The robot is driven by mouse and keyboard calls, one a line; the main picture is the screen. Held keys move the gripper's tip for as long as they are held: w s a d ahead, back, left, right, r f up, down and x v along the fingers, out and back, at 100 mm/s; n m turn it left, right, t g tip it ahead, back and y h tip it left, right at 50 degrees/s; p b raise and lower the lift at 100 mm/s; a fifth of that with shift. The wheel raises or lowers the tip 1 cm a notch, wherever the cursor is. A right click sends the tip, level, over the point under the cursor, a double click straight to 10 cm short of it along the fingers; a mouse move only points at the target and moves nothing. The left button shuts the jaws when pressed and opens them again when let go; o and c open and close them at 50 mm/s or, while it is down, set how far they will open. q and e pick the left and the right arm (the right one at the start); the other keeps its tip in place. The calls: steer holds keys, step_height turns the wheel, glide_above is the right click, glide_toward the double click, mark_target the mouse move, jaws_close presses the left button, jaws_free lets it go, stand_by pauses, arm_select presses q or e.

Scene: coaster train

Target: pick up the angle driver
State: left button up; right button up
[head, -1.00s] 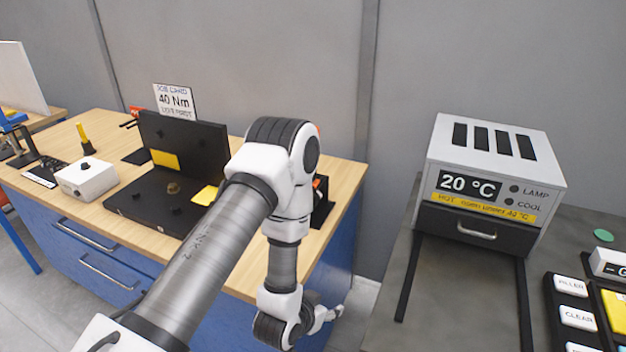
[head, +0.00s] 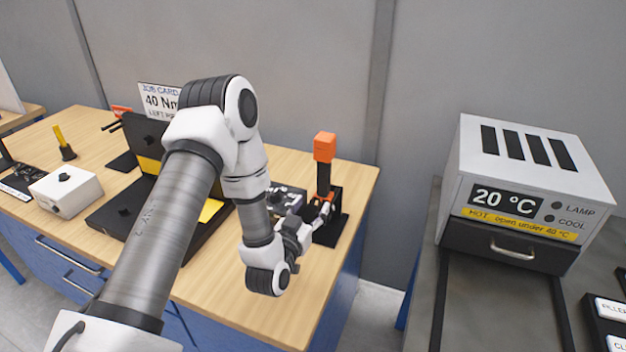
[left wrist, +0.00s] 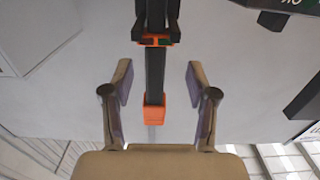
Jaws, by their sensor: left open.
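The angle driver (head: 324,150), with an orange block on top and a black shaft, stands upright in a black holder (head: 333,228) at the right end of the wooden bench. My left gripper (head: 306,208) is open beside the driver's lower part, partly hidden by its own wrist. In the left wrist view, the driver's black shaft (left wrist: 155,78) lies between the two spread fingers of my left gripper (left wrist: 158,83), with a gap on both sides. An orange collar and the orange end block also show there. My right gripper is not in view.
A black fixture (head: 112,212) and a white box (head: 66,190) stand on the bench (head: 300,300) to the left. A job card (head: 160,100) reads 40 Nm. A white oven (head: 535,165) showing 20 °C stands on the grey table at right.

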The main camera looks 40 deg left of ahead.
mark_target(321, 191)
arm_select(q)
steer(key=shift+w+a+r+p, duration=0.15)
steer(key=shift+w+a+p, duration=0.1)
steer(key=shift+w, duration=0.3)
steer(key=shift+w+a+r+p, duration=0.15)
steer(key=shift+w+a, duration=0.05)
steer(key=shift+w, duration=0.3)
steer(key=shift+w+d+r+p, duration=0.2)
steer(key=shift+w+r+p, duration=0.2)
steer(key=shift+w, duration=0.1)
steer(key=shift+w+d+r+p, duration=0.25)
steer(key=shift+w+p, duration=0.15)
steer(key=shift+w, duration=0.1)
steer(key=x, duration=0.3)
steer(key=shift+a+f+p, duration=0.1)
steer(key=shift+f+p, duration=0.25)
steer(key=shift+p, duration=0.05)
steer(key=shift+w+a+f, duration=0.25)
steer(key=shift+a, duration=0.05)
steer(key=shift+s+d+r, duration=0.15)
steer(key=shift+d, duration=0.05)
steer(key=c, duration=0.6)
jaws_close()
